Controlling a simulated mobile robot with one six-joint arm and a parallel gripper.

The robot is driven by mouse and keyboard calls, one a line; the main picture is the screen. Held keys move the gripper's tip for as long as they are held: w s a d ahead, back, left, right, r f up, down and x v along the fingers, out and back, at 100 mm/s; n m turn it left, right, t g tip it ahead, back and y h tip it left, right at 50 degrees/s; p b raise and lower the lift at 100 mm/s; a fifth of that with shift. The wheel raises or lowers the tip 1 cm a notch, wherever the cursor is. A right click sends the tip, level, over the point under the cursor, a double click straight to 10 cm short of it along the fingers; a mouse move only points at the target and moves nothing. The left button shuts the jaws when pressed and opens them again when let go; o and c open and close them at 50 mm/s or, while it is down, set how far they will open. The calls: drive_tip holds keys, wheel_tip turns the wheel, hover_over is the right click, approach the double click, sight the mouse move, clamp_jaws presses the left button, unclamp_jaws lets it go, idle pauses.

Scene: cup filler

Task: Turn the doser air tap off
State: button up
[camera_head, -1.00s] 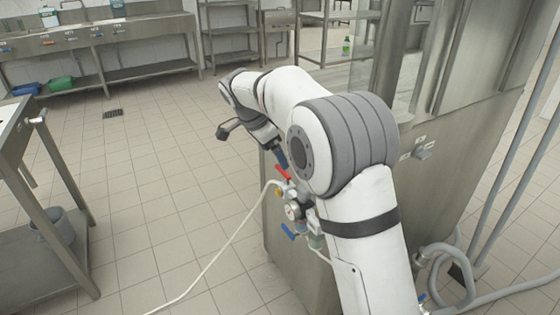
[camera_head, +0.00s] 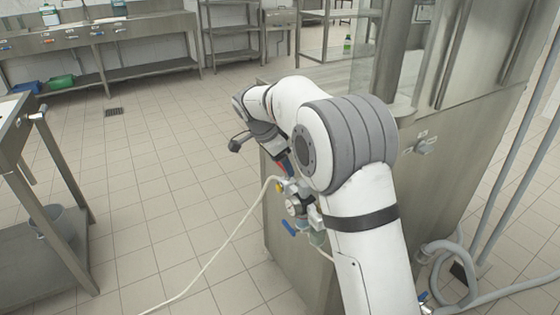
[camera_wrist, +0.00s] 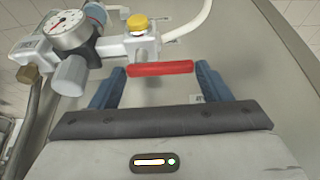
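A red tap lever (camera_wrist: 160,68) lies crosswise between the two blue fingers of my gripper (camera_wrist: 158,80) in the wrist view. The fingers are apart, with a gap showing at least on the left, so the gripper is open around the lever. The lever sits on a valve below a yellow knob (camera_wrist: 137,23), beside a round pressure gauge (camera_wrist: 66,29).
The air unit is on the side of a steel machine (camera_head: 440,180). A pale hose (camera_head: 228,243) runs from it to the floor. A steel table (camera_head: 75,245) stands at the left.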

drive_tip(key=c, duration=0.5)
drive_tip(key=shift+s, duration=0.1)
drive_tip(key=n, duration=0.2)
drive_tip(key=n+t, duration=0.1)
drive_tip(key=shift+s+a+n+y, duration=0.1)
drive_tip(key=shift+s+n+y, duration=0.25)
drive_tip(key=shift+n+y, duration=0.05)
drive_tip(key=n, duration=0.2)
drive_tip(key=s+n+t+y, duration=0.1)
drive_tip(key=n, duration=0.1)
drive_tip(key=shift+r+n+y, duration=0.1)
drive_tip(key=shift+n+y, duration=0.2)
drive_tip(key=n+p, duration=0.1)
drive_tip(key=n+y+p, duration=0.1)
drive_tip(key=n, duration=0.1)
drive_tip(key=s+n+y+p, duration=0.1)
drive_tip(key=n, duration=0.1)
drive_tip(key=shift+d, duration=0.3)
drive_tip(key=shift+s+d+n+g+y, duration=0.15)
drive_tip(key=shift+n+y, duration=0.3)
drive_tip(key=shift+n, duration=0.7)
drive_tip(key=shift+s+d+n+g+y, duration=0.15)
drive_tip(key=shift+n+y, duration=0.3)
drive_tip(key=shift+n, duration=0.7)
drive_tip(key=o, duration=1)
